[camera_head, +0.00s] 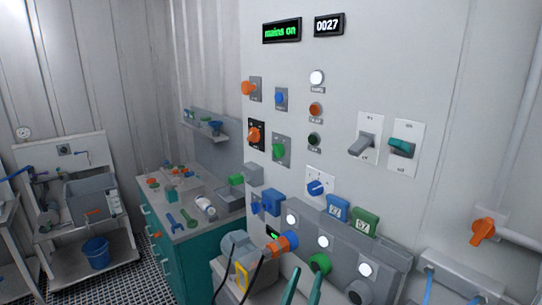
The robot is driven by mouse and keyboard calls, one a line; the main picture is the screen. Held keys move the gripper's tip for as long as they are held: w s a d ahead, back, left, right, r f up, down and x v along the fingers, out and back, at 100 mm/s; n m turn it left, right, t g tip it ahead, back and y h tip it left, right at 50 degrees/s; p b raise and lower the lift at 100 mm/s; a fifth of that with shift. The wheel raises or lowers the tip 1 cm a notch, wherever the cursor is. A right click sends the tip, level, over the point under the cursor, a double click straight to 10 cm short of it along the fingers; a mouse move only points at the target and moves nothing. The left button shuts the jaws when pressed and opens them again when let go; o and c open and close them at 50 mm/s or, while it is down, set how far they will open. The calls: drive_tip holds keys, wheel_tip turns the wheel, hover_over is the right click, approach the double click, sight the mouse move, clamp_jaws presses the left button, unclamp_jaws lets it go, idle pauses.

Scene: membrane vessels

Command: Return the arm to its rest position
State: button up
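My gripper (307,276) shows at the bottom middle as two teal fingers pointing up and away. The fingers stand apart with a gap between them, and I see nothing held in it. The rest of my arm is below the picture edge. The fingers are in front of the lower part of the control panel (440,60), close in the picture to a green round connector (320,262). I cannot tell whether they touch anything.
A sloped grey console (385,250) with blue and green blocks juts out near the gripper. An orange-ended connector (283,244) is left of it. A teal workbench (180,262) with tools stands left; an orange valve handle (482,231) is right. Grated floor (150,275) shows at left.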

drive_tip(key=s+a+f+n+g+y, duration=0.15)
drive_tip(key=s+a+f+y, duration=0.25)
drive_tip(key=s+f, duration=0.6)
drive_tip(key=s+a+f+n+g+y, duration=0.1)
drive_tip(key=s+a+f+n+y, duration=0.2)
drive_tip(key=s+f, duration=0.6)
drive_tip(key=s+a+f+m+g+y, duration=0.1)
drive_tip(key=s, duration=1)
drive_tip(key=s+f+m+g+y, duration=0.1)
drive_tip(key=s+f+m+g, duration=0.1)
drive_tip(key=s, duration=0.9)
drive_tip(key=shift+a+f+y, duration=0.3)
drive_tip(key=shift+a+y, duration=0.1)
drive_tip(key=shift+c, duration=1)
drive_tip(key=shift+w, duration=0.15)
